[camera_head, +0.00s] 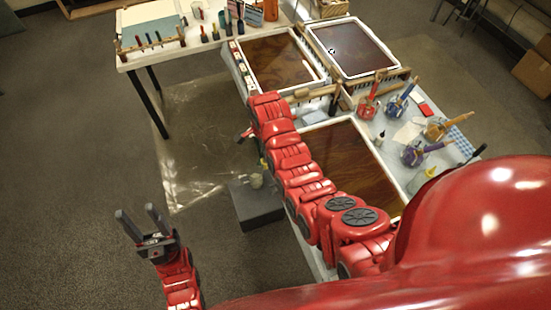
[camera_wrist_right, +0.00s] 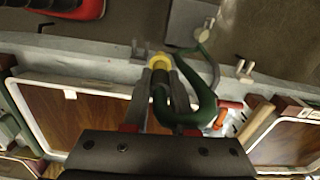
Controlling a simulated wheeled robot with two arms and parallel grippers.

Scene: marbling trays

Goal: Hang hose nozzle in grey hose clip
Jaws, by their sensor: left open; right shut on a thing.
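The hose nozzle, green with a yellow tip (camera_wrist_right: 160,64), is between the fingers of my right gripper (camera_wrist_right: 161,92) in the right wrist view. My right gripper is shut on it, beside the table's edge. A green hose loop (camera_wrist_right: 203,104) bends beside the right finger. A small pale two-pronged piece (camera_wrist_right: 245,70) sits at the table edge, apart from the nozzle; I cannot tell if it is the grey hose clip. My left gripper (camera_head: 138,212) is open and empty over the floor.
Marbling trays (camera_head: 318,53) with pale rims stand on the tables, one close under my right arm. Jars with brushes (camera_head: 367,107) stand at the right. A dark grey box (camera_head: 258,208) stands on the floor. The floor at the left is clear.

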